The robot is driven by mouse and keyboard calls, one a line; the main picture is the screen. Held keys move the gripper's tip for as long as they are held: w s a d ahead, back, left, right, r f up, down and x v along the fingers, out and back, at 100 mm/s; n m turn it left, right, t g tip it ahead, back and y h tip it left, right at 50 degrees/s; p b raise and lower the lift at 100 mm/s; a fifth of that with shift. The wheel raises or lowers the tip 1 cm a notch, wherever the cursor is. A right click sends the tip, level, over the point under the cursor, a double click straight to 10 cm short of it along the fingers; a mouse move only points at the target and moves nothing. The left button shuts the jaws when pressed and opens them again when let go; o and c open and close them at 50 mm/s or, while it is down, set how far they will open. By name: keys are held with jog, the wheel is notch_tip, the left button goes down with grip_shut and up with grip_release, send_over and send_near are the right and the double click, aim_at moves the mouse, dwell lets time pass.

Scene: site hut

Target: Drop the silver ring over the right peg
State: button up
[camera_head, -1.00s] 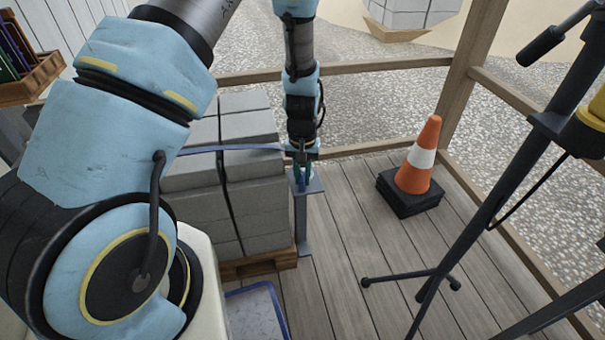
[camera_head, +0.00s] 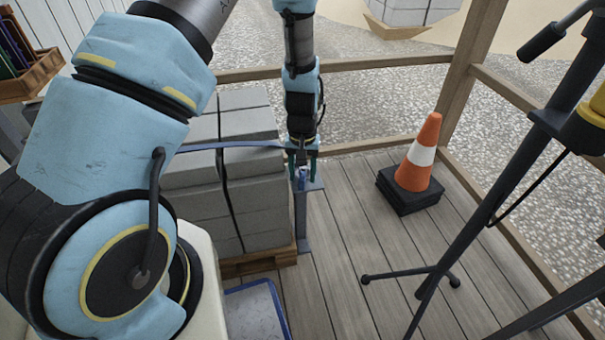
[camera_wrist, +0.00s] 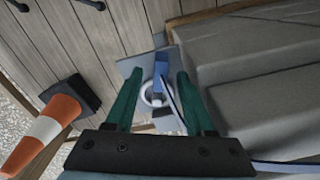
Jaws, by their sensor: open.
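My gripper (camera_head: 303,178) is open above a small grey plate on a post (camera_head: 302,222), beside the block stack. In the wrist view its two green fingers (camera_wrist: 157,75) stand apart, with a blue peg (camera_wrist: 161,64) between them. The silver ring (camera_wrist: 148,98) shows low between the fingers, apart from both. It appears to be around the blue peg, but I cannot tell how far down it sits. The grey plate (camera_wrist: 130,66) shows behind it. I cannot make out a second peg clearly, so I cannot tell which peg this is.
A strapped stack of grey blocks (camera_head: 250,205) stands on a pallet just left of the post. A traffic cone (camera_head: 420,150) stands on a black base to the right. A dark tripod (camera_head: 470,205) is at the far right. Bare plank floor (camera_head: 350,255) lies between.

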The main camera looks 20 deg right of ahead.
notch_tip(320, 180, up, 10)
jog(key=p, duration=0.1)
jog(key=shift+r+p, duration=0.25)
jog(key=shift+p, duration=0.05)
dwell(0.3)
jog(key=w+a+r+n, duration=0.2)
jog(key=a+r, duration=0.7)
jog(key=a, duration=0.5)
jog(key=s+a+r+n+t, duration=0.1)
jog(key=s+a+r, duration=0.2)
jog(key=a, duration=0.4)
jog(key=s+a+r+n+t, duration=0.1)
jog(key=s+a+r, duration=0.1)
jog(key=a+r, duration=0.35)
notch_tip(320, 180, up, 19)
jog(key=a+p, duration=0.1)
jog(key=p, duration=2)
jog(key=shift+a+r, duration=0.15)
jog(key=shift+r, duration=0.05)
jog(key=shift+s, duration=0.15)
